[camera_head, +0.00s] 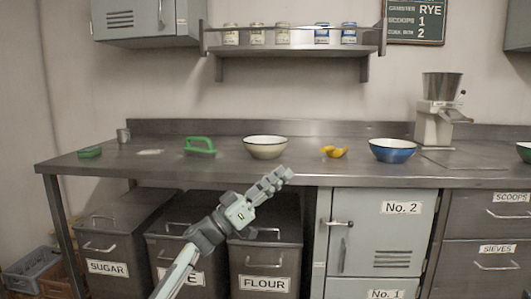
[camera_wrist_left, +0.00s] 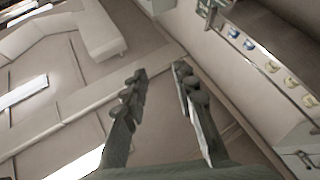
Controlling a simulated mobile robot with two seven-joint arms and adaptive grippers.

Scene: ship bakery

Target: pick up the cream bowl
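The cream bowl (camera_head: 266,153) stands upright on the steel counter, a little left of the middle in the head view, with its dark rim uppermost. My left gripper (camera_head: 284,174) shows just below the bowl in that view, in front of the counter's front edge and apart from the bowl. In the left wrist view my left gripper (camera_wrist_left: 159,74) has its two fingers spread with an empty gap between them. The bowl does not show in the left wrist view. My right gripper is in neither view.
A grinder (camera_head: 436,115) stands behind right. A shelf with cans (camera_head: 290,51) hangs above.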

